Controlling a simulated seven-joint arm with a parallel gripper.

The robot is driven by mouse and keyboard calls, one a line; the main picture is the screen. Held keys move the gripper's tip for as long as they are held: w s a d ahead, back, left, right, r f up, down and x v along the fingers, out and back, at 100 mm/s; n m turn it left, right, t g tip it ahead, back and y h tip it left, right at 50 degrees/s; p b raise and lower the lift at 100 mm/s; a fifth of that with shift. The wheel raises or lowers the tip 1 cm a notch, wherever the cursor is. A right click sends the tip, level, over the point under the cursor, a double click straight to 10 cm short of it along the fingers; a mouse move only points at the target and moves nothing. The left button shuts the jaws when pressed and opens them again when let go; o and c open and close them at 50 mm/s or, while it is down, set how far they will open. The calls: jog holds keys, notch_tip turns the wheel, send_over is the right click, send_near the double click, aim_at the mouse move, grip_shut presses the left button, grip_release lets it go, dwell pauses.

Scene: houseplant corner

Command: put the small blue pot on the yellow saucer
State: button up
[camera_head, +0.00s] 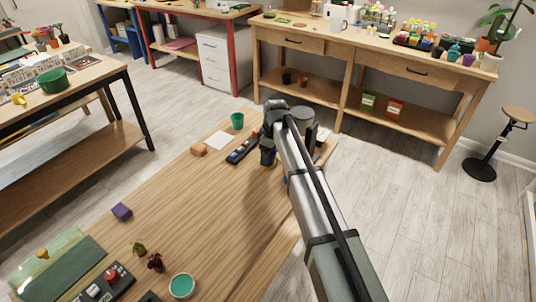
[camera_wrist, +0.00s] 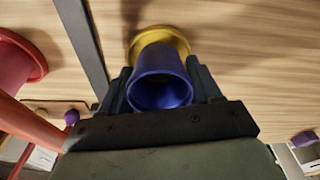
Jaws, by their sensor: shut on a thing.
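The small blue pot (camera_wrist: 161,82) is between the two fingers of my gripper (camera_wrist: 160,88) in the wrist view, its open mouth facing the camera. My gripper is shut on it. The yellow saucer (camera_wrist: 160,38) shows just beyond the pot, partly covered by it. I cannot tell whether the pot touches the saucer or is a little above it. In the head view my gripper (camera_head: 268,155) is low over the far part of the wooden table, with a sliver of yellow saucer (camera_head: 271,166) at its tip. The pot is mostly hidden there.
A red pot (camera_wrist: 18,62) stands at the left in the wrist view. The middle of the table (camera_head: 195,210) is clear.

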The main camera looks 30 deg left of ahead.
jog(key=shift+s+f, duration=0.1)
jog(key=shift+f, duration=0.45)
jog(key=shift+d+f, duration=0.15)
jog(key=shift+f, duration=0.05)
jog(key=o, duration=1)
jog(key=shift+c, duration=0.2)
jog(key=shift+o, duration=0.5)
jog(key=shift+s, duration=0.15)
jog(key=shift+r, duration=0.1)
notch_tip(320, 180, up, 13)
jog(key=d, duration=0.1)
jog(key=shift+w, duration=0.4)
